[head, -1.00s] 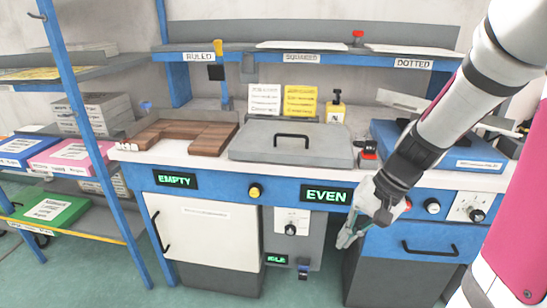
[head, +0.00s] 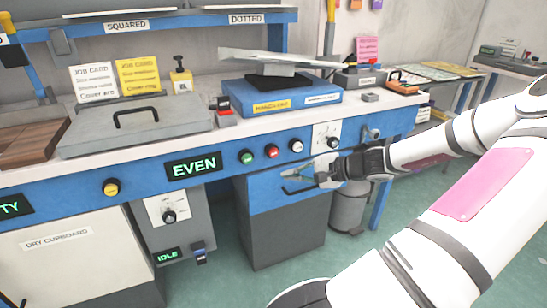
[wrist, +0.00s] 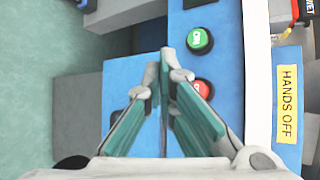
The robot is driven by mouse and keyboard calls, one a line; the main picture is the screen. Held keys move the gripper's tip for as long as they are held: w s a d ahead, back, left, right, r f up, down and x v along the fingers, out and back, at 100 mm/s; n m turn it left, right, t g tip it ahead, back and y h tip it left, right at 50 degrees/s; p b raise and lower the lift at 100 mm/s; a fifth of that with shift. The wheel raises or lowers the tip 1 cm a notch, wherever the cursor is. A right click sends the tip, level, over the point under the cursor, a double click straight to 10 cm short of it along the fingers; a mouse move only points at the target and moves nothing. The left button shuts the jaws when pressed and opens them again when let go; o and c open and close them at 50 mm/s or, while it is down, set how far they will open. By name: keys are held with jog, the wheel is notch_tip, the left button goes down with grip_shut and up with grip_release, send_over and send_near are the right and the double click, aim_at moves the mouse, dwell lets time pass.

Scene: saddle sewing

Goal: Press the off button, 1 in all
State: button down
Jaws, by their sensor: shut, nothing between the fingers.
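The off button is taken to be the red round button (head: 272,151) on the blue front panel, between a green button (head: 246,157) and a white one (head: 296,146). In the wrist view the red button (wrist: 203,90) is just right of my fingers and partly covered by one; its lettering is hard to read. The green button (wrist: 200,40), marked ON, lies above it there. My gripper (head: 312,174) is shut and empty, in front of the panel near the drawer handle, right of and lower than the red button. No contact with the button shows.
A drawer handle (head: 300,188) sits below the buttons. A dial plate (head: 326,137) is to their right. A yellow knob (head: 111,188) and an EVEN display (head: 194,167) are to the left. A yellow HANDS OFF label (wrist: 287,103) marks the worktop side. A grey bin (head: 347,205) stands right.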

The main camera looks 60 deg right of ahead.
aim_at(273, 152)
dwell(0.3)
jog(key=w+d+b, duration=0.1)
jog(key=w+d, duration=0.3)
jog(key=w, duration=0.3)
jog(key=shift+w+d+b, duration=0.25)
jog(key=shift+d+b, duration=0.05)
jog(key=shift+b, duration=0.05)
jog(key=shift+w, duration=0.1)
dwell(1.3)
jog(key=shift+w+d, duration=0.2)
jog(key=shift+w, duration=0.05)
jog(key=shift+w+d, duration=0.3)
jog(key=shift+w, duration=0.2)
dwell(0.9)
jog(key=shift+s, duration=0.1)
jog(key=shift+s+a+p, duration=0.3)
jog(key=shift+s+a, duration=0.2)
jog(key=shift+s, duration=0.25)
jog(key=shift+s, duration=0.1)
